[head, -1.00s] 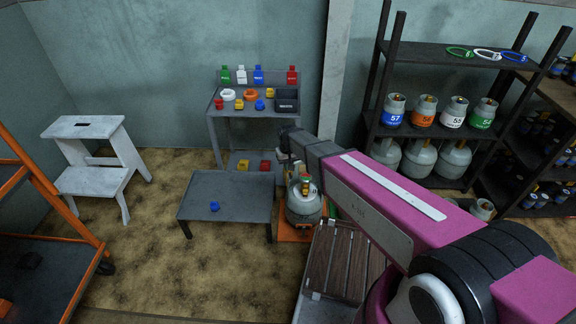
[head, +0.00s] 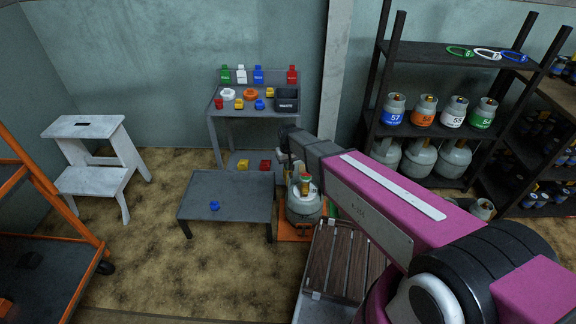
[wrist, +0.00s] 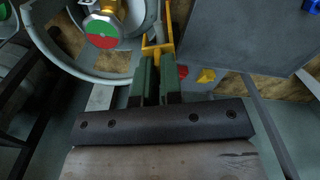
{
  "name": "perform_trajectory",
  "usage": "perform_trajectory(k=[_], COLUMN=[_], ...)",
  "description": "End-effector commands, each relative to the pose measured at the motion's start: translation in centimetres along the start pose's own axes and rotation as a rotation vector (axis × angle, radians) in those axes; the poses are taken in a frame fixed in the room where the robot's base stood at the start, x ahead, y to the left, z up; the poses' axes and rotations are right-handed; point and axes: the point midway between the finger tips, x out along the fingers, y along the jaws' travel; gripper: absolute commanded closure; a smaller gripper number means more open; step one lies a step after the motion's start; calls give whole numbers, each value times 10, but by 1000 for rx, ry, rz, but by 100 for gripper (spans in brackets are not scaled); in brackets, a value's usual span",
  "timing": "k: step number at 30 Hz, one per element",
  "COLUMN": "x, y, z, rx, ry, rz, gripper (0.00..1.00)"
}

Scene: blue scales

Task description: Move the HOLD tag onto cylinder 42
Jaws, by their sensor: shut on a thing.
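A grey gas cylinder (head: 303,208) stands upright on an orange base at the centre of the head view; I cannot read its number. In the wrist view its grey collar (wrist: 62,62) and a red and green dial (wrist: 101,30) show at upper left. My gripper (wrist: 156,62) is shut on a thin yellow piece (wrist: 153,46), which appears to be the HOLD tag; no word on it is legible. The yellow piece is right of the dial, beside the collar; I cannot tell whether they touch. My arm hides the gripper in the head view.
A low grey table (head: 226,196) with a blue item is left of the cylinder. Behind it, a grey rack (head: 225,130) carries green, white, blue and red tags. A shelf (head: 440,138) with numbered cylinders stands at right. A white step stool (head: 95,160) is at left.

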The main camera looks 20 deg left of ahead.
Motion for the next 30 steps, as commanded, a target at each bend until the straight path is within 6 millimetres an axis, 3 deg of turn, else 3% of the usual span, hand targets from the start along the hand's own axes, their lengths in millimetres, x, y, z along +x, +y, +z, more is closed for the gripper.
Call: perform_trajectory(k=[30], x=[26], y=[0], z=[0], rx=[0], ry=[1], rz=[0], gripper=[100])
